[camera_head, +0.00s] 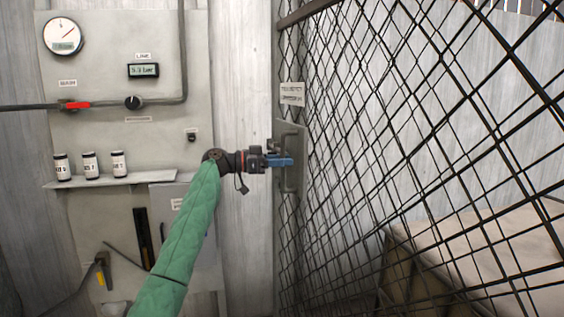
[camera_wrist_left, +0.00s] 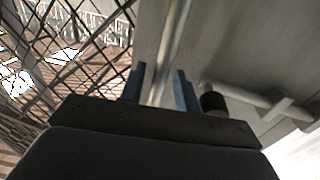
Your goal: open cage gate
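The cage gate (camera_head: 350,120) is a dark wire mesh panel filling the right of the head view. A grey plate on its near edge carries a vertical bar handle (camera_head: 291,179). My left gripper (camera_head: 284,161), with blue fingers, is at this handle, level with its middle. In the left wrist view the handle bar (camera_wrist_left: 172,40) runs between the two fingers (camera_wrist_left: 160,88), one on each side, with a narrow gap apparent. The fingers look open around the bar; firm contact does not show. My right gripper is out of view.
Left of the gate stands a grey wall panel (camera_head: 110,220) with a round gauge (camera_head: 63,36), a small display (camera_head: 143,70) and a red-handled valve (camera_head: 76,105). A shelf (camera_head: 110,181) holds small bottles. A beige-topped box (camera_head: 480,245) shows behind the mesh.

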